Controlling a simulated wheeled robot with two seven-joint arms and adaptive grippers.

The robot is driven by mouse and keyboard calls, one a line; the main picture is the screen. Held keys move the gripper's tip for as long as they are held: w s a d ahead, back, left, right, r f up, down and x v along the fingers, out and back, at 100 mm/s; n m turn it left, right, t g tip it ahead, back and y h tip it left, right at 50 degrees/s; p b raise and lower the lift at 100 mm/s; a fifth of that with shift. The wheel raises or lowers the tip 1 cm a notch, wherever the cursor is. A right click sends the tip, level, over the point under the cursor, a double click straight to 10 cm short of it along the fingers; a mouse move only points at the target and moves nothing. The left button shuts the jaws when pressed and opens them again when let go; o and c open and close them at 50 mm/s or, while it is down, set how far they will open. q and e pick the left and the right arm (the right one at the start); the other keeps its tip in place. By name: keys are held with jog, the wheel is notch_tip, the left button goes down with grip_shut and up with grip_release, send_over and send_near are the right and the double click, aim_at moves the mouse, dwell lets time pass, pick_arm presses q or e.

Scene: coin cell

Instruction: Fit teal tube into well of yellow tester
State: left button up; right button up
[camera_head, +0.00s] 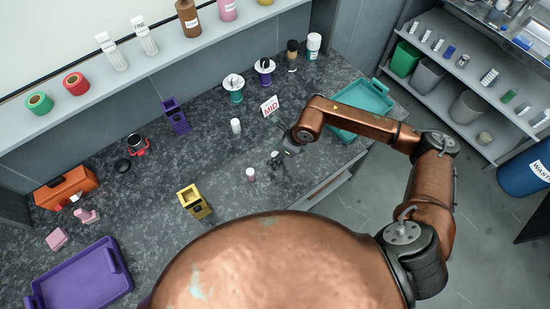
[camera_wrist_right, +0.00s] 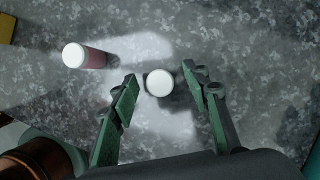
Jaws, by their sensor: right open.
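The yellow tester (camera_head: 194,203) stands on the dark counter, left of my right gripper (camera_head: 279,160). A yellow corner, likely the tester, shows at the upper left of the right wrist view (camera_wrist_right: 6,28). In that view my right gripper is open, its green fingers on either side of a white-capped tube (camera_wrist_right: 159,82). I see this tube from above, so its body colour is hidden; it may be the teal tube. It sits between the fingertips with gaps on both sides. I cannot make out the tester's well. My left gripper is out of view.
A pink tube with a white cap (camera_wrist_right: 84,56) stands left of the gripper, and a white tube (camera_head: 236,126) behind it. A MID sign (camera_head: 269,106), purple holder (camera_head: 175,115) and teal tray (camera_head: 364,106) are farther back. The counter between gripper and tester is mostly clear.

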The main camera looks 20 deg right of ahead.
jog(key=shift+w+a+f, duration=0.1)
jog(key=shift+a+f, duration=0.1)
jog(key=shift+f, duration=0.3)
jog(key=shift+c, duration=0.4)
jog(key=shift+r, duration=0.1)
grip_shut()
